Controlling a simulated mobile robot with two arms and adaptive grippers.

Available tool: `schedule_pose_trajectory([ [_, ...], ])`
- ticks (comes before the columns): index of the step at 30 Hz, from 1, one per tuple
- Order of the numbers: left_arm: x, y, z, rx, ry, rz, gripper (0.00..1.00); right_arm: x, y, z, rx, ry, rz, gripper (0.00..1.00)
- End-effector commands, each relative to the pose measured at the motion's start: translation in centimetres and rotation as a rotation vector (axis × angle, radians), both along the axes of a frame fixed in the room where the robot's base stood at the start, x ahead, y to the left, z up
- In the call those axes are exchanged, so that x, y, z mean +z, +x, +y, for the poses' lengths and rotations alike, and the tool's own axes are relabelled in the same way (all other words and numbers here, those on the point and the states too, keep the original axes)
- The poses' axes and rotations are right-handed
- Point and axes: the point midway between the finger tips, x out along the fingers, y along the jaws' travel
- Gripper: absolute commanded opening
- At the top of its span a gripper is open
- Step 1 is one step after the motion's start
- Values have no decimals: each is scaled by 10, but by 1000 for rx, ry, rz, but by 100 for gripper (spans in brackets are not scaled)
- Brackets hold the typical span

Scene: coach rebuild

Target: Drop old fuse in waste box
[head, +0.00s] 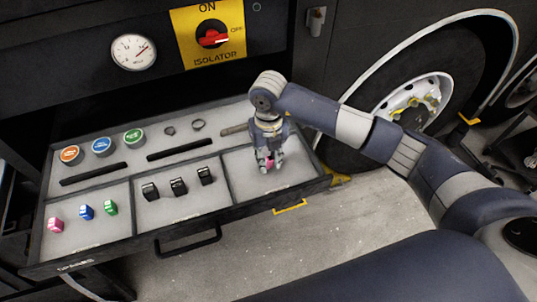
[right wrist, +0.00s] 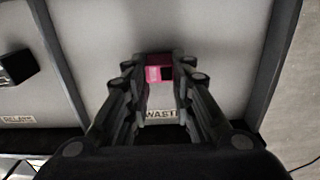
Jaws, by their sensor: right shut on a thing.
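My right gripper (head: 268,163) is low over the right front compartment of the open drawer, the waste box (head: 302,172). It is shut on a small pink fuse (right wrist: 159,73), the old fuse. In the right wrist view the fuse sits between the fingertips of the right gripper (right wrist: 160,70), above the pale floor of the compartment (right wrist: 225,60). A label reading "WAST" (right wrist: 162,114) shows partly between the fingers. I cannot tell whether the fuse touches the floor. My left gripper is not in view.
Pink (head: 56,226), blue (head: 86,211) and green (head: 110,207) fuses stand in the left compartment. Black relays (head: 178,187) stand in the middle one. Round caps (head: 102,146) and rings lie behind. A wheel (head: 420,100) is at the right.

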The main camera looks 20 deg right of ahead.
Motion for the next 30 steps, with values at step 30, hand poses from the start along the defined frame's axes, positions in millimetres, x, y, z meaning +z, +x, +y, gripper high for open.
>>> schedule_pose_trajectory([
  [30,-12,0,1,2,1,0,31,35,2,0,1,0,-7,42],
])
